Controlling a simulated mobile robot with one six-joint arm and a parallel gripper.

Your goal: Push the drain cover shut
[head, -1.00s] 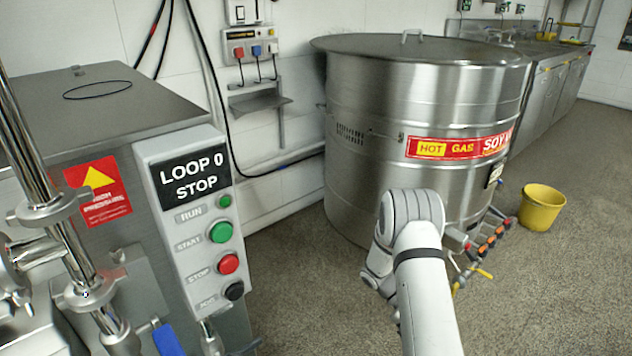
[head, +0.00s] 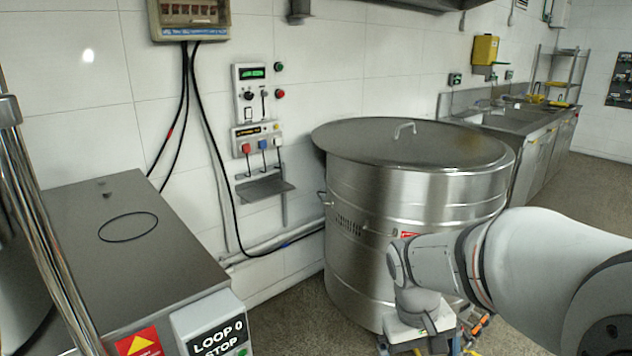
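I cannot make out a drain cover in the head view. The large steel kettle (head: 355,215) stands at the centre right with its round lid down. My arm reaches in from the right edge, in front of the kettle's lower right side. My gripper (head: 416,336) hangs at the arm's end near the bottom edge, in front of the kettle's lower wall. Its fingertips are not clear, so I cannot tell whether it is open or shut. The arm hides part of the kettle's front and most of its red label.
Wall switches and a small shelf (head: 265,188) are behind. A sink counter (head: 520,118) runs along the back right. Floor shows between machine and kettle and at far right.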

